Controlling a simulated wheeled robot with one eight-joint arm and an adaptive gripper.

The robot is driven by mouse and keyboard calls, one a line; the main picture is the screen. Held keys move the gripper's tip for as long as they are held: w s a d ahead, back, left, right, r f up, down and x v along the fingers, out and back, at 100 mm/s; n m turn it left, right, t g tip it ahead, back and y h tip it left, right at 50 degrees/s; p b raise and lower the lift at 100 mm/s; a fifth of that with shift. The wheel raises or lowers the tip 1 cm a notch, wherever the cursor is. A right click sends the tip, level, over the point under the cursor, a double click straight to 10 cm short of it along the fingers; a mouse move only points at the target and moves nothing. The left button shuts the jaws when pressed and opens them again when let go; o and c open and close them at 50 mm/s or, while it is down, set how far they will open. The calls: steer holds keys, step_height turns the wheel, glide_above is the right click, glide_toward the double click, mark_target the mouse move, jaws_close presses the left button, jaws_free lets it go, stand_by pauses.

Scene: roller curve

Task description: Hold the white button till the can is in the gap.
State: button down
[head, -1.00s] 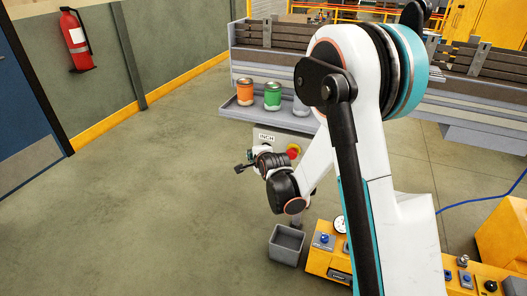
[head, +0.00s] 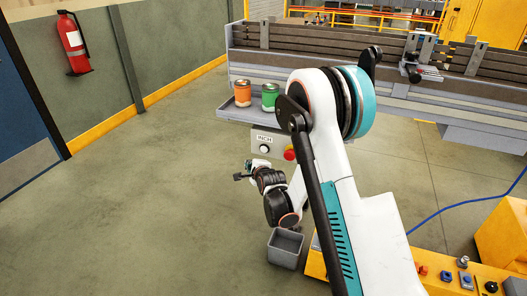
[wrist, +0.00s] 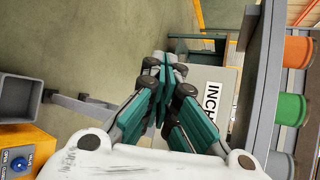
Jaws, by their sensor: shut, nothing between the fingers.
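The white button (head: 264,149) sits under the INCH label on a grey control box (head: 276,141), left of a red button (head: 289,153). My gripper (head: 256,164) is shut and empty, just below the white button in the head view and apart from it in the picture. In the wrist view my shut fingers (wrist: 166,62) lie beside the INCH label (wrist: 212,96); the button is hidden there. An orange can (head: 243,93) and a green can (head: 269,97) stand on a grey shelf (head: 232,112). A third, grey can (wrist: 281,165) shows partly in the wrist view. I cannot make out the gap.
A conveyor with side rails (head: 320,45) runs behind the shelf, with a metal fixture (head: 420,70) on it. A grey bin (head: 285,247) stands below my gripper. An orange panel with knobs (head: 455,277) is at lower right. The floor at left is clear.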

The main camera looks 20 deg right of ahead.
mark_target(264, 149)
steer(key=w+d, duration=0.4)
steer(key=w, duration=0.1)
steer(key=shift+w, duration=0.4)
steer(key=shift+d, duration=0.15)
stand_by(1.1)
steer(key=shift+w+d, duration=0.2)
steer(key=shift+w, duration=0.15)
